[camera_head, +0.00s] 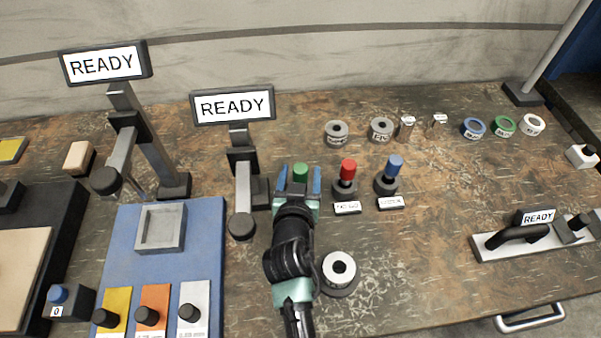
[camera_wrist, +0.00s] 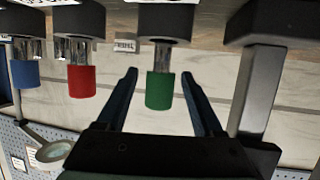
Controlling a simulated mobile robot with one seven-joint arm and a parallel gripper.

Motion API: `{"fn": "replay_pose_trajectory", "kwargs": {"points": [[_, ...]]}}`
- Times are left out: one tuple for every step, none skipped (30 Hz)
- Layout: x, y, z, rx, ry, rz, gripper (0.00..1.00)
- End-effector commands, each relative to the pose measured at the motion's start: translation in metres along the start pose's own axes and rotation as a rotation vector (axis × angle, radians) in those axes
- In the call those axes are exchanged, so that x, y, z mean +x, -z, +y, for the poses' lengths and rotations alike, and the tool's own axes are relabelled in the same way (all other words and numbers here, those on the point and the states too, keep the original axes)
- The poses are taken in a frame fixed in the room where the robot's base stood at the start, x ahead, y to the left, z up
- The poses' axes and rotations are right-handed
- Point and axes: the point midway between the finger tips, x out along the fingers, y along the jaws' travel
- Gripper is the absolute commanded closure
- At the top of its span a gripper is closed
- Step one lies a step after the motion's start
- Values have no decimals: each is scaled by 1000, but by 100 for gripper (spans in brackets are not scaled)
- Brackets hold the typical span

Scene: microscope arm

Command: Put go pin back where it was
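The pin with the green cap (camera_head: 300,173) stands upright in a dark round base, past my gripper's fingers in the head view. In the wrist view, which looks upside down, the green cap (camera_wrist: 160,90) shows on a metal shaft between the two fingers. My gripper (camera_head: 299,180) is open around the green cap, with a gap on each side. The pins with the red cap (camera_head: 348,170) and blue cap (camera_head: 395,166) stand in like bases to the right. I cannot read which pin is the go pin. My gripper hides the green pin's base in the head view.
A post with a READY sign (camera_head: 233,104) stands close left of my gripper. A white ring on a dark stand (camera_head: 340,270) is near my forearm. Several ring gauges (camera_head: 473,128) lie at the back right. The table's middle right is clear.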

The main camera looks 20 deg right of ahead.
Motion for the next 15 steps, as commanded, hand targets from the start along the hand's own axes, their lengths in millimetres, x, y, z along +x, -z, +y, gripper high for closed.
{"fn": "replay_pose_trajectory", "kwargs": {"points": [[0,0,0,0,0,0,31],[0,0,0,0,0,0,31],[0,0,0,0,0,0,31],[0,1,0,0,0,0,31],[-1,2,0,0,0,0,31],[-2,4,0,0,0,0,31],[-2,5,0,0,0,0,31],[-5,3,0,-1,0,0,31],[-10,2,0,-2,1,-1,31],[-14,2,0,-2,1,0,31],[-18,2,0,-2,1,0,31],[-25,1,0,-2,1,-1,31],[-30,2,0,-2,1,0,31],[-36,2,0,-2,2,0,31],[-44,1,0,-3,1,-1,31]]}}
